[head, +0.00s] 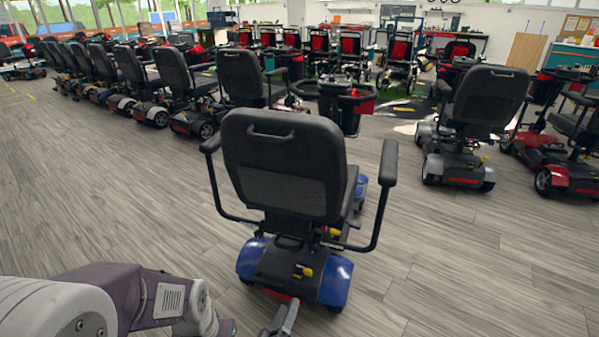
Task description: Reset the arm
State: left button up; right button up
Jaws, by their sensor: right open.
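My left arm (130,300) comes in from the bottom left corner, with white and purple links.
A blue scooter (285,165) with a black seat stands close ahead, its back to me. A grey scooter (478,115) and a red one (560,160) stand right. A scooter row (165,85) runs far left. Wood floor (110,190) is clear at left.

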jog(key=w+d+r+m+g+h, duration=0.3)
jog(key=w+d+r+m+h, duration=0.15)
jog(key=d+r, duration=0.45)
jog(key=w+d+r+m+g+h, duration=0.35)
jog(key=d+r+m, duration=0.25)
jog(key=d+r, duration=0.3)
jog(key=s+d+r+m+g, duration=0.2)
jog(key=s+d+g, duration=0.1)
jog(key=d, duration=0.3)
jog(key=s+d+r+m+g, duration=0.2)
jog(key=s+d+g, duration=0.1)
jog(key=d, duration=0.3)
jog(key=s+d+f+g+y, duration=0.2)
jog(key=s+d+g+y, duration=0.25)
jog(key=s, duration=0.75)
jog(key=s+a+f+g+y, duration=0.1)
jog(key=s+a+f+y, duration=0.3)
jog(key=s, duration=0.4)
jog(key=a+f+n+t+y, duration=0.2)
jog(key=a+n+y, duration=0.4)
jog(key=a+n, duration=0.25)
pick_arm(q)
notch_tip(320, 180, up, 34)
jog(key=p, duration=3.3)
jog(key=shift+s+f, duration=0.15)
jog(key=shift+f, duration=0.1)
pick_arm(e)
notch_tip(320, 180, up, 33)
jog(key=m, duration=0.1)
jog(key=shift+a, duration=0.2)
